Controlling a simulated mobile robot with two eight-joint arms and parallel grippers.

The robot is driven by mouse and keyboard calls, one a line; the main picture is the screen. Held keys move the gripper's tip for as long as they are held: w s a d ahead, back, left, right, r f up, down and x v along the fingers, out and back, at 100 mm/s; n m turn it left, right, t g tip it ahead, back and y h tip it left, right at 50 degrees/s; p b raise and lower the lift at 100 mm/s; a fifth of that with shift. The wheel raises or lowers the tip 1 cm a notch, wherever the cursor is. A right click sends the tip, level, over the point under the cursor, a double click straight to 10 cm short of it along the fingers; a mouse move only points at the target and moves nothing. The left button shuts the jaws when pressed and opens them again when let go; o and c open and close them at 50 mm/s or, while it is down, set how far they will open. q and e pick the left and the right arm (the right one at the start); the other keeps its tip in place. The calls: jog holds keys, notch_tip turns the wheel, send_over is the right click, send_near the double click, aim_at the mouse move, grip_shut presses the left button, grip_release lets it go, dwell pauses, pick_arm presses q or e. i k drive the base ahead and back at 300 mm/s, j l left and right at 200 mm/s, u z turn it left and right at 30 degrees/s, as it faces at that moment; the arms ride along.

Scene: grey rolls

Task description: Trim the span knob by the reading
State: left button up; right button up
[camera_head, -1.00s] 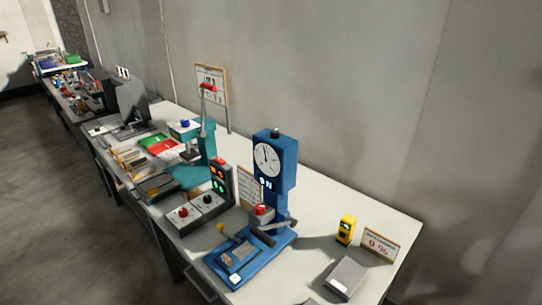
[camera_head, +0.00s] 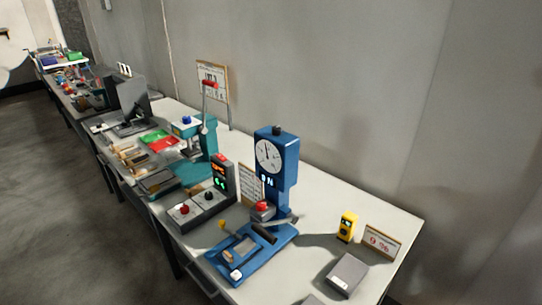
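A blue gauge stand (camera_head: 286,172) stands on the long bench, with a round white dial (camera_head: 269,155), a small lit display (camera_head: 267,181) and a dark knob (camera_head: 277,131) on top. The dial's needle points roughly upward; its value is too small to read. To its left, a grey control box (camera_head: 196,209) carries a red knob (camera_head: 184,209) and a dark knob (camera_head: 208,196). I cannot read which is the span knob. A dark indicator tower (camera_head: 222,178) behind it shows orange and green lit figures. Neither of my grippers is in view.
A yellow device (camera_head: 346,227), a card with red figures (camera_head: 382,244) and a grey block (camera_head: 347,274) stand at the bench's right end. A teal press (camera_head: 208,140), trays and a monitor (camera_head: 132,98) fill the left.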

aim_at(276, 130)
jog(key=j+z, duration=0.15)
jog(key=j, duration=0.35)
jog(key=k+j+z, duration=0.2)
jog(key=j, duration=0.25)
jog(key=j+z, duration=0.15)
jog(key=j, duration=0.35)
